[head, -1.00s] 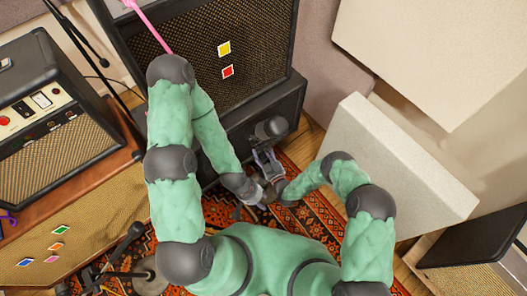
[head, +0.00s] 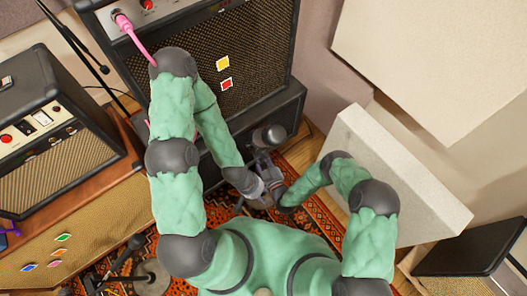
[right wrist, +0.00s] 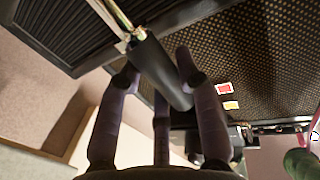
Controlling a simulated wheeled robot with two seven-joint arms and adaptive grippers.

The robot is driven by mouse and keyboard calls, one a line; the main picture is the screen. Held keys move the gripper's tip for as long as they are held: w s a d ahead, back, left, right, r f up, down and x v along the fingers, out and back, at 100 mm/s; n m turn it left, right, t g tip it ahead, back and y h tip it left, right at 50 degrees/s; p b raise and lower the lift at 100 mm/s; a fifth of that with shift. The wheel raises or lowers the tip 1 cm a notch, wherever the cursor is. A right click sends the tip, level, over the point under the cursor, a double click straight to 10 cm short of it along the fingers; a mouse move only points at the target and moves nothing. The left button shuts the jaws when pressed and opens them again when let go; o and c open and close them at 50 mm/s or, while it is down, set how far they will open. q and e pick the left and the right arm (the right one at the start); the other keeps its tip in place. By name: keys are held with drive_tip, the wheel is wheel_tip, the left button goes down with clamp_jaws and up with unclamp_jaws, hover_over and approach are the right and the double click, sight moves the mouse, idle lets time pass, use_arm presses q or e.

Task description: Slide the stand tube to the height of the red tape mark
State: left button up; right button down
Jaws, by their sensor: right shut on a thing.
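The stand's dark top (head: 268,136) shows in front of the large amp in the head view. In the right wrist view its black cylinder (right wrist: 160,70) stands tilted, with a shiny metal tube (right wrist: 114,18) running out of one end. My right gripper (right wrist: 157,75) has its dark fingers on both sides of the black cylinder and is shut on it. My left gripper (head: 268,187) is beside the lower part of the stand, close to my right wrist; its fingertips are too small and dark to tell open from shut. I cannot make out any red tape mark on the stand.
The large amp (head: 215,45) carries a yellow and a red sticker; a pink cable (head: 135,38) plugs in above. A smaller amp (head: 50,140) is at left, a pale panel (head: 395,175) at right. Another stand's base (head: 150,277) is at lower left. Patterned rug (head: 310,215) lies below.

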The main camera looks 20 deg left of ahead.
drive_tip(key=shift+r, duration=0.65)
use_arm(q)
drive_tip(key=shift+s+r, duration=0.2)
use_arm(e)
drive_tip(key=c, duration=0.8)
unclamp_jaws()
drive_tip(key=shift+f, duration=0.1)
drive_tip(key=shift+v, duration=5.95)
drive_tip(key=shift+f, duration=0.15)
